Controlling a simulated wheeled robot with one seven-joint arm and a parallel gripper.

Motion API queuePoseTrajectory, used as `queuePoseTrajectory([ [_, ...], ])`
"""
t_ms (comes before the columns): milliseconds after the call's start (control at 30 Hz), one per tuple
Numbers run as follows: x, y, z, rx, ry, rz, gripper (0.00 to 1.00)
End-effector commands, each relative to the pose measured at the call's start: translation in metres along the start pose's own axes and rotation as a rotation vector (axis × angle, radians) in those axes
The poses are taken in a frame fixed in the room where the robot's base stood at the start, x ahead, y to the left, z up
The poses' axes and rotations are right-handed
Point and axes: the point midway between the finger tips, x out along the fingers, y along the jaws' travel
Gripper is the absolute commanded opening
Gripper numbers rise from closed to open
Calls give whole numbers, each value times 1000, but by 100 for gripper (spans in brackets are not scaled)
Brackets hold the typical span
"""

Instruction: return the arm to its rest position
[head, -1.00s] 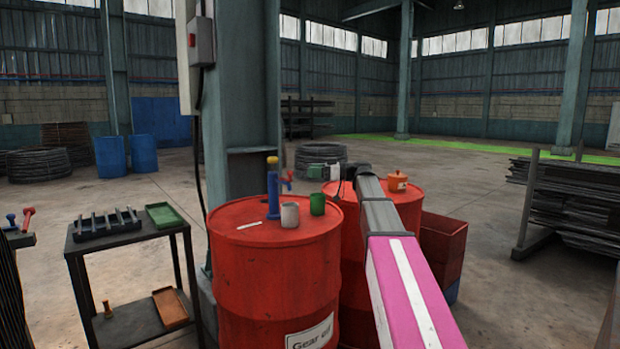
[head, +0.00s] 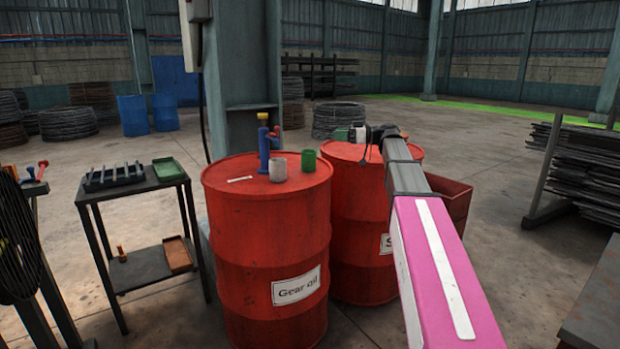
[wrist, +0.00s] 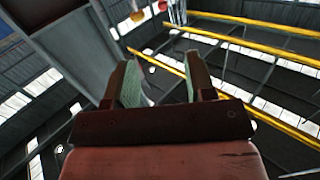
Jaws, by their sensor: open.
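My arm (head: 430,250), a long pink and grey link, reaches from the lower right of the head view out over the rear red drum. My gripper (head: 352,134) is at its far end, small, by the rear drum's far rim and partly hidden by the wrist. Whether it touches anything there I cannot tell. In the wrist view the two dark fingers with green pads (wrist: 163,72) stand apart with nothing between them. Behind them are roof beams and windows.
A front red drum (head: 268,260) bears a blue pump (head: 265,145), a grey cup (head: 278,169) and a green cup (head: 308,160). The rear red drum (head: 360,225) stands under my arm. A pillar (head: 240,80), a side table (head: 130,188) and stacked sheets (head: 590,175) stand around.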

Motion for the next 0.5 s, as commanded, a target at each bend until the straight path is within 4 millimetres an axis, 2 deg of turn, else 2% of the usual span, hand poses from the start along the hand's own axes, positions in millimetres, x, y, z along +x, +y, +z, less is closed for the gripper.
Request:
queuePoseTrajectory([
  [267, 5, -10, 56, 128, -108, 40, 50],
  [467, 9, -22, 117, 269, -230, 95, 50],
  [500, 9, -27, 133, 306, -261, 110, 50],
])
